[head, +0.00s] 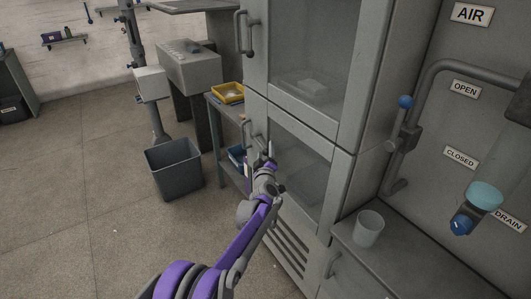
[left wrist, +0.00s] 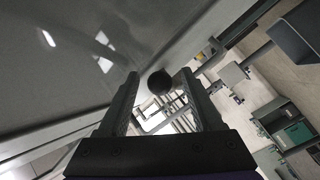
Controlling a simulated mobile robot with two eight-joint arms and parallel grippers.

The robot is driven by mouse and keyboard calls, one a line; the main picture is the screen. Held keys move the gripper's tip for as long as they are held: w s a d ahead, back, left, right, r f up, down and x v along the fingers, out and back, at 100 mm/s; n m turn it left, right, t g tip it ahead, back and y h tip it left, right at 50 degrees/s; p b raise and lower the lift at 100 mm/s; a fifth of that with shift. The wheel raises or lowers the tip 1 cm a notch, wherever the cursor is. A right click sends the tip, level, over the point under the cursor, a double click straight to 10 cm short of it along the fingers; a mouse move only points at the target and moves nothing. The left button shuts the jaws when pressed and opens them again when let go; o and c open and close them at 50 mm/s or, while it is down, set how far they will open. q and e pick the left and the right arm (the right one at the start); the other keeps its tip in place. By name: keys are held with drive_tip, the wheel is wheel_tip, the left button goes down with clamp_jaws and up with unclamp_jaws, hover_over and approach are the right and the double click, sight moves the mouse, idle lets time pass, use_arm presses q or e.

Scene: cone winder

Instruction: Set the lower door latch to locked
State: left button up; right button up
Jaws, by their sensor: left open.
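The lower door (head: 302,172) of the tall grey cabinet is closed, with a dark window and a bar handle on its left side. My left gripper (head: 267,155) is at the upper left part of this door, in front of its frame. In the left wrist view my left gripper (left wrist: 159,88) is open, and a dark round knob (left wrist: 159,82), which may be the latch, shows between its fingertips. I cannot tell whether the fingers touch it. The latch is hidden behind my gripper in the head view, and its setting cannot be read. My right gripper is not in view.
The upper door (head: 308,55) is above, with its own handle (head: 249,33). A grey bin (head: 174,170) stands on the floor at left, near a shelf with a yellow tray (head: 228,93).

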use_arm(q)
drive_tip(key=shift+c, duration=0.2)
clamp_jaws()
idle(1.3)
